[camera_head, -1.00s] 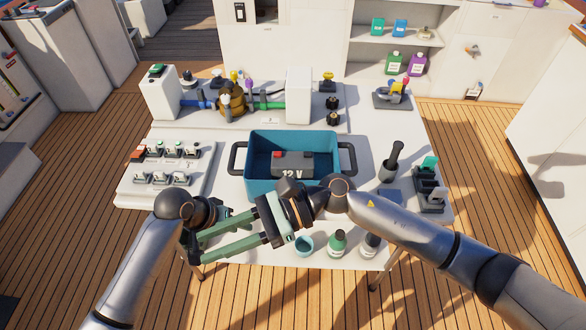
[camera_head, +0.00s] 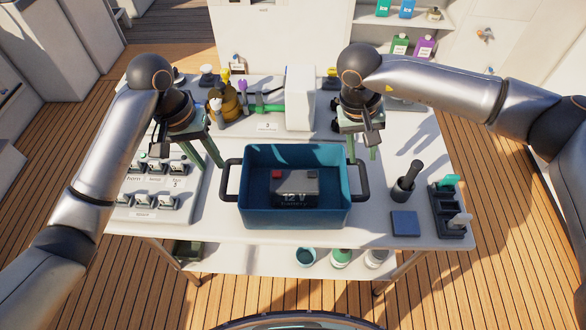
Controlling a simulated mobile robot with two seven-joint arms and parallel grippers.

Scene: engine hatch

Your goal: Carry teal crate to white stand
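The teal crate (camera_head: 297,217) stands upright on the white table, with a dark handle on its left side (camera_head: 225,181) and another on its right side (camera_head: 364,181). A black 12 V battery (camera_head: 295,188) lies inside it. My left gripper (camera_head: 179,157) is open above the table, behind and left of the left handle. My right gripper (camera_head: 362,153) is open, its fingers just behind the right handle. Neither gripper holds anything; whether the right fingers touch the handle is unclear. I cannot identify a separate white stand.
A switch panel (camera_head: 130,208) lies left of the crate. To the right are a dark cup with a tool (camera_head: 404,187), a blue pad (camera_head: 405,223) and a dark holder (camera_head: 450,213). A white block (camera_head: 299,97) and pipe fittings stand behind. Bottles sit on a lower shelf.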

